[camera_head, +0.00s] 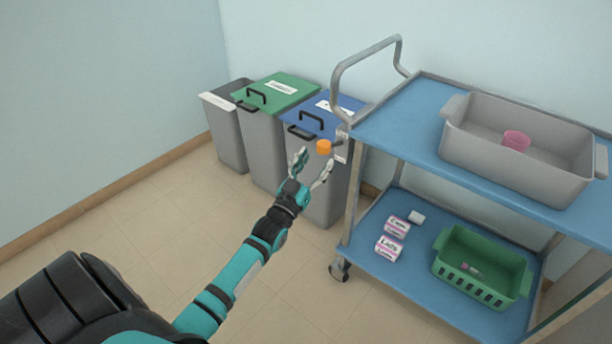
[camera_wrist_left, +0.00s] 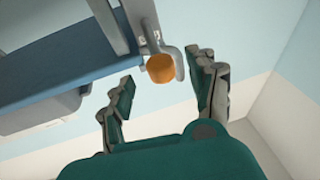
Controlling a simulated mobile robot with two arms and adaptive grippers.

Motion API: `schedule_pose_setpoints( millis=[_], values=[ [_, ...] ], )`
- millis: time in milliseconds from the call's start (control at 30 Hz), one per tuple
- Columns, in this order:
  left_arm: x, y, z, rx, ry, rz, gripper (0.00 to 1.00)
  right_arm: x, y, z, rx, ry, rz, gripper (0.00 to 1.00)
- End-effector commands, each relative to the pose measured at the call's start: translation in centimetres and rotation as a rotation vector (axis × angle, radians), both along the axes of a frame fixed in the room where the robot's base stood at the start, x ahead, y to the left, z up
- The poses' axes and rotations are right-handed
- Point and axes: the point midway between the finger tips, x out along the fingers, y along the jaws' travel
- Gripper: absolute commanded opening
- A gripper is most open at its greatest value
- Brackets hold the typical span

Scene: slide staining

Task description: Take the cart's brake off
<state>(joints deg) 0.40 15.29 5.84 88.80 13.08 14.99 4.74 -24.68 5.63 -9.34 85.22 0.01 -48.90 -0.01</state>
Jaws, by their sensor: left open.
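The cart (camera_head: 425,172) stands at the right in the head view, with blue shelves and a grey metal frame. An orange knob (camera_head: 323,147) sits on a short grey lever at the cart's left corner post. It also shows in the left wrist view (camera_wrist_left: 160,69), above the space between the fingers. My left gripper (camera_head: 312,166) is open and empty, its fingertips close to the knob. In the wrist view the left gripper (camera_wrist_left: 165,86) has one finger on each side below the knob. I cannot tell whether a finger touches it. My right gripper is not in view.
Bins with a green lid (camera_head: 281,90), a blue lid (camera_head: 322,117) and a grey body (camera_head: 226,130) stand behind my left gripper. A grey tub (camera_head: 470,152) is on the top shelf. A green basket (camera_head: 449,273) and labelled boxes (camera_head: 388,247) are below. Floor at left is clear.

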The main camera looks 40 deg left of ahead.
Motion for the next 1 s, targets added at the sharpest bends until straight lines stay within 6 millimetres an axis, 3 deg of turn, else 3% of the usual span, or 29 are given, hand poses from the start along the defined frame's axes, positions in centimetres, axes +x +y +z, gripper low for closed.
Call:
schedule_pose_setpoints(
  millis=[100,300,1000],
  values=[
    [-2.4,-0.2,-0.7,0.001,0.002,0.0,0.59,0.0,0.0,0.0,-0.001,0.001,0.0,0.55],
    [-4.9,-0.4,-1.4,0.001,0.0,0.0,0.59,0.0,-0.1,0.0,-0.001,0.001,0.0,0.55],
    [-5.4,-0.6,-2.0,0.0,0.013,-0.001,0.59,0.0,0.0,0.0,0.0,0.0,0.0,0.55]
  ],
)
